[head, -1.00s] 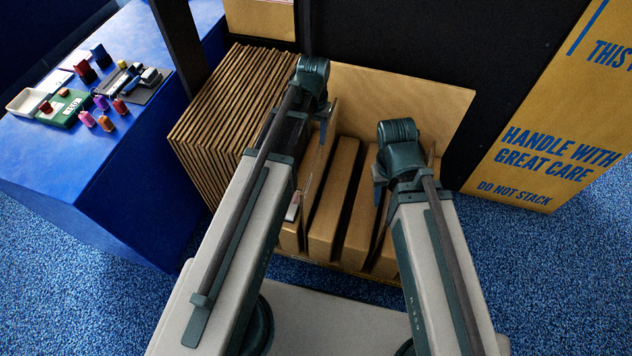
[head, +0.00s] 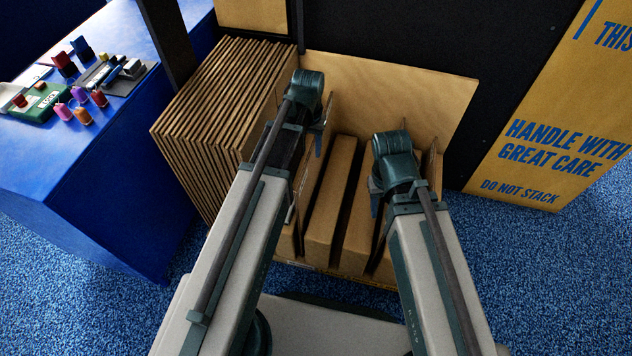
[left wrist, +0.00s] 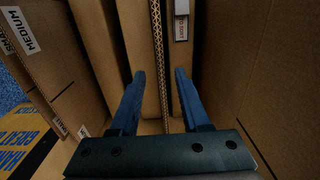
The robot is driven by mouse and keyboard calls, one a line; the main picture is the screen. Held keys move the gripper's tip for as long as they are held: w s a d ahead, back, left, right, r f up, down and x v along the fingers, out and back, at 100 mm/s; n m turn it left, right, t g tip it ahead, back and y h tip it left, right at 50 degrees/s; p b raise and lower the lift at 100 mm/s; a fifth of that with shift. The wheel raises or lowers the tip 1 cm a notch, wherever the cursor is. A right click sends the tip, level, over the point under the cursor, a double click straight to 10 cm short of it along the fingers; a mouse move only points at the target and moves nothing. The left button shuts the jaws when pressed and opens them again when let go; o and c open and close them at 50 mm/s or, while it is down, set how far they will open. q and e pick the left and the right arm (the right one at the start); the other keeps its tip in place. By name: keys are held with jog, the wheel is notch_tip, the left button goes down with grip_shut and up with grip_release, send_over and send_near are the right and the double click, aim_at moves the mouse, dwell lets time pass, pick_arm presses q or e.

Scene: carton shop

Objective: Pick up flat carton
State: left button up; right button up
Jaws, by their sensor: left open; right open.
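Flat cartons stand on edge in a wooden rack (head: 425,95). A dense stack of them (head: 215,115) fills its left side, and thicker brown cartons (head: 333,195) stand apart to the right. My left gripper (head: 312,132) is over the rack just right of the dense stack. In the left wrist view its two blue fingers (left wrist: 158,95) are apart, with the corrugated edge of an upright flat carton (left wrist: 158,50) showing between them. I cannot tell whether they touch it. My right gripper (head: 380,198) is over the rack's right part, its fingertips mostly hidden by the arm.
A blue table (head: 100,190) stands at the left with small coloured items and a green box (head: 38,103). A dark panel (head: 400,40) rises behind the rack. A large printed carton (head: 545,130) leans at the right. Size labels (left wrist: 22,30) show in the left wrist view.

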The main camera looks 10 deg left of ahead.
aim_at(309, 154)
pick_arm(q)
notch_tip(309, 154, down, 5)
jog(key=b, duration=0.4)
jog(key=shift+a+f+b, duration=0.1)
jog(key=shift+b, duration=0.3)
grip_shut()
dwell(0.9)
